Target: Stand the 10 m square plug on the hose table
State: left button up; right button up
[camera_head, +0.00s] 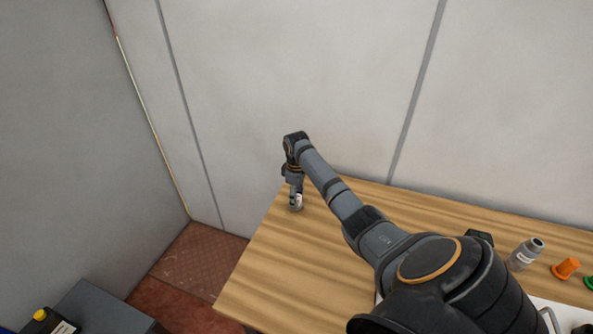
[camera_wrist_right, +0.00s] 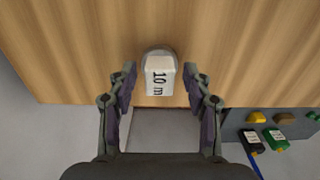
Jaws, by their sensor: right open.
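The 10 m plug (camera_wrist_right: 158,75) is a grey piece with a white label reading "10 m". It stands on the wooden table (camera_head: 262,270) near the left end, and shows small below my right gripper in the head view (camera_head: 297,202). My right gripper (camera_wrist_right: 160,88) is open, with one finger on each side of the plug and a visible gap on both sides. In the head view the right arm reaches across the table to it, pointing down. My left gripper is in neither view.
A grey labelled cylinder (camera_head: 525,254), an orange cone-shaped piece (camera_head: 566,268) and a green piece (camera_head: 589,282) are at the right of the table. The wood around the plug is clear.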

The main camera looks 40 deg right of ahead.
notch_tip(320, 180, up, 12)
dwell(0.3)
jog(key=shift+f, duration=0.1)
